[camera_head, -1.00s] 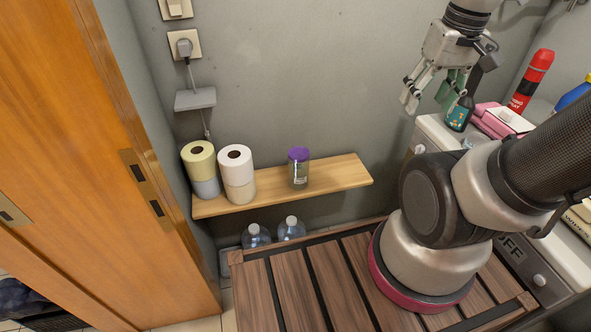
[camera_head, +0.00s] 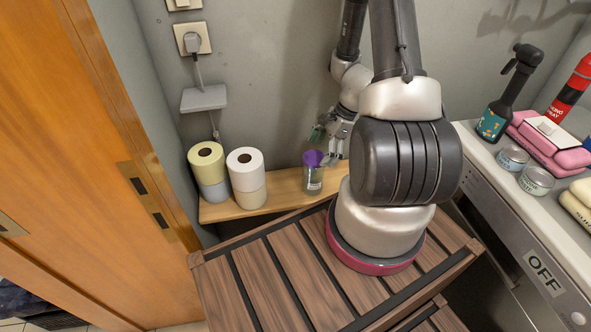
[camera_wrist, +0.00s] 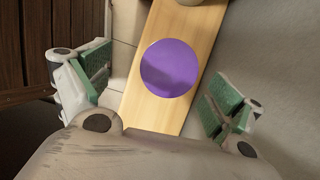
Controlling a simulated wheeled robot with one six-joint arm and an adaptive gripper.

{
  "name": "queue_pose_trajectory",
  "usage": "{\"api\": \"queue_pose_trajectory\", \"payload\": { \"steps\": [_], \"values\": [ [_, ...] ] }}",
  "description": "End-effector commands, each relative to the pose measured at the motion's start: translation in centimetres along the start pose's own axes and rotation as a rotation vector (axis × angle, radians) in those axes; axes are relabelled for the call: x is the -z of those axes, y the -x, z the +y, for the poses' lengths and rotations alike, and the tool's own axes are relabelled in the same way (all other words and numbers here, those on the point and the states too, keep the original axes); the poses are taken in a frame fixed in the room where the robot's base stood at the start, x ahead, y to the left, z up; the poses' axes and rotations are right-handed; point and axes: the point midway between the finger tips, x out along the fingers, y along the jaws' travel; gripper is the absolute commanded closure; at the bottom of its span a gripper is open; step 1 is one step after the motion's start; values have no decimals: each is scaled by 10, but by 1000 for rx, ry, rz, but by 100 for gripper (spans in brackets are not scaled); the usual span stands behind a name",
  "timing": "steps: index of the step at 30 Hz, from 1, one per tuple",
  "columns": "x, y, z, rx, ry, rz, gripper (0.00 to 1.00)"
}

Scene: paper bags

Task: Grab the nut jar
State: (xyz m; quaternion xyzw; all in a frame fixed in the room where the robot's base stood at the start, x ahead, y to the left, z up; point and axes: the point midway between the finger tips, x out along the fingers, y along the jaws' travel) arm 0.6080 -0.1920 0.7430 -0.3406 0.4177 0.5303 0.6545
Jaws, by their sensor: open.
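The nut jar (camera_head: 313,180) is a clear jar with a purple lid, standing upright on a wooden shelf (camera_head: 283,196) against the grey wall. My gripper (camera_head: 327,145) is just above the jar, its fingers near the lid. In the wrist view the round purple lid (camera_wrist: 168,68) shows from above, between the two green-padded fingers of my gripper (camera_wrist: 160,85). The fingers are spread wide and apart from the lid. The jar's body is hidden under the lid in the wrist view.
Stacked toilet rolls (camera_head: 246,178) stand left of the jar on the shelf. A slatted wooden bench top (camera_head: 270,265) lies in front. A white appliance at the right carries a spray bottle (camera_head: 502,95), small jars and pink packs. An orange door (camera_head: 95,180) is at the left.

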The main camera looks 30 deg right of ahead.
Motion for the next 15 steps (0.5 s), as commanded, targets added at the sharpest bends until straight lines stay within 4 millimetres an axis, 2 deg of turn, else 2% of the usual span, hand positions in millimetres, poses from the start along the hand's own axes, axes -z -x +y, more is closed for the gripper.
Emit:
{"api": "queue_pose_trajectory", "payload": {
  "steps": [2,5,15],
  "values": [
    [4,0,-11,45,-89,26,6],
    [8,-3,-13,57,-136,43,6],
    [14,-45,-12,52,-142,41,6]
  ]
}}
